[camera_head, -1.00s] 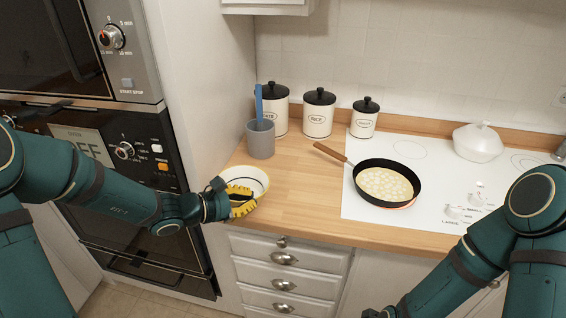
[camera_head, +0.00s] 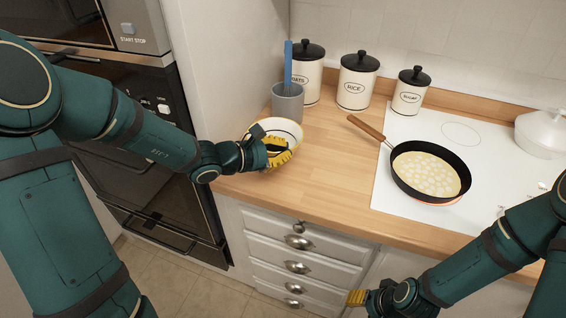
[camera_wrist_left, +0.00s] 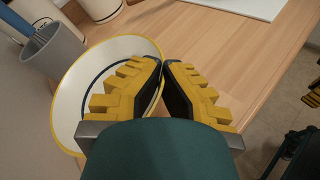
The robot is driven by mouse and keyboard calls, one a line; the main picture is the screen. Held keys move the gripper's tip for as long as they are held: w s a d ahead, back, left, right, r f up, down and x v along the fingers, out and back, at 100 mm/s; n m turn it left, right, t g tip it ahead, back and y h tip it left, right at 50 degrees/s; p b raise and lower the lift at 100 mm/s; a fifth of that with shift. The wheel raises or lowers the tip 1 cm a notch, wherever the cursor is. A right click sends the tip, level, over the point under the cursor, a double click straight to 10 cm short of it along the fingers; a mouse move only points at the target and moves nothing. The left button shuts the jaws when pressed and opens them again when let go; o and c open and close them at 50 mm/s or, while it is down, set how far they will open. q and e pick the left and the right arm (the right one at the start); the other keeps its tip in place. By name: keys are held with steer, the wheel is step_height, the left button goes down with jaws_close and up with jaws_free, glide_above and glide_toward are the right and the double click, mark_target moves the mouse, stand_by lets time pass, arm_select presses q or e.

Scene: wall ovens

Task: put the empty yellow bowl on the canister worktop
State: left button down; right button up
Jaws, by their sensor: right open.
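The empty bowl (camera_head: 287,130), white inside with a yellow rim, is at the left end of the wooden canister worktop (camera_head: 320,180). I cannot tell whether it rests on the wood or hangs just above it. My left gripper (camera_head: 279,148) is at its near rim. In the left wrist view the bowl (camera_wrist_left: 88,85) has its rim running between the fingers (camera_wrist_left: 164,62), which are closed together at the tips. They hide part of the bowl. My right gripper (camera_head: 356,298) is open and empty, low in front of the drawers.
A grey cup with a blue utensil (camera_head: 288,103) stands just behind the bowl. Several white canisters (camera_head: 357,82) line the back wall. A frying pan (camera_head: 430,173) sits on the white hob (camera_head: 400,132), its handle pointing left. Bare wood lies right of the bowl.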

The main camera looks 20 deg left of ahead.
arm_select(q)
step_height(320, 180, down, 4)
steer(key=shift+w+r+b, duration=0.1)
steer(key=shift+r+b, duration=0.15)
steer(key=shift+b, duration=0.25)
steer(key=shift+r, duration=0.1)
steer(key=c, duration=1.6)
jaws_free()
steer(key=o, duration=0.5)
steer(key=shift+c, duration=0.2)
